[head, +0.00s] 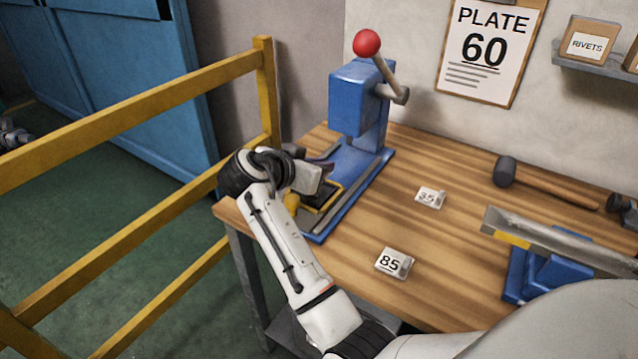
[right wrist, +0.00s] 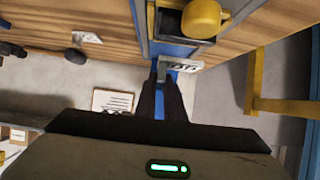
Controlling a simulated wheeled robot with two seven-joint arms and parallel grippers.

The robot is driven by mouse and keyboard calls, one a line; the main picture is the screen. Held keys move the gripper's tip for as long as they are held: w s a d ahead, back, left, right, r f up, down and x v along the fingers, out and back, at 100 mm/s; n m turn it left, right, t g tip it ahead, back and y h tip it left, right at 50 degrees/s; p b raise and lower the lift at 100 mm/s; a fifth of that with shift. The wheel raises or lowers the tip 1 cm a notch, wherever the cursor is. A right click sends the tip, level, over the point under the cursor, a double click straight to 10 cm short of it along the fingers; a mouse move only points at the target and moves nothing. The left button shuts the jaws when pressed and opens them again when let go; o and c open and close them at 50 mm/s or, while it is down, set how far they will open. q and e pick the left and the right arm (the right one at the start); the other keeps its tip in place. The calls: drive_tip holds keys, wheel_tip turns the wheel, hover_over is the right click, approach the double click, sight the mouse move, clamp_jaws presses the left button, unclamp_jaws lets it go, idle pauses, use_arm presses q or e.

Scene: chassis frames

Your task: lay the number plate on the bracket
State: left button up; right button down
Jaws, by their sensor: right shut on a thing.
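My right gripper (head: 326,168) is over the foot of the blue lever press at the table's left end. In the right wrist view it (right wrist: 163,82) is shut on the grey tab of a white number plate (right wrist: 184,66). The plate's digits appear upside down and are too small to read surely. The plate is hidden in the head view. Two other plates lie on the table: one marked 85 (head: 391,263) and one that seems to read 35 (head: 430,198). A blue stand (head: 548,275) carrying a metal bar, perhaps the bracket, is at the right. My left gripper does not show.
The blue press (head: 357,100) has a red-knobbed lever. A black tray (right wrist: 172,22) with a yellow rounded thing (right wrist: 205,17) is near the held plate. A mallet (head: 506,171) lies at the back right. A yellow rail (head: 130,120) stands left. A wall sign (head: 487,48) reads PLATE 60.

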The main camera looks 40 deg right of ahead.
drive_tip(key=shift+f, duration=2.45)
drive_tip(key=shift+f, duration=0.15)
drive_tip(key=c, duration=1.8)
unclamp_jaws()
drive_tip(key=shift+c, duration=0.2)
drive_tip(key=shift+b+v, duration=0.4)
drive_tip(key=shift+v, duration=3.45)
drive_tip(key=shift+d, duration=0.1)
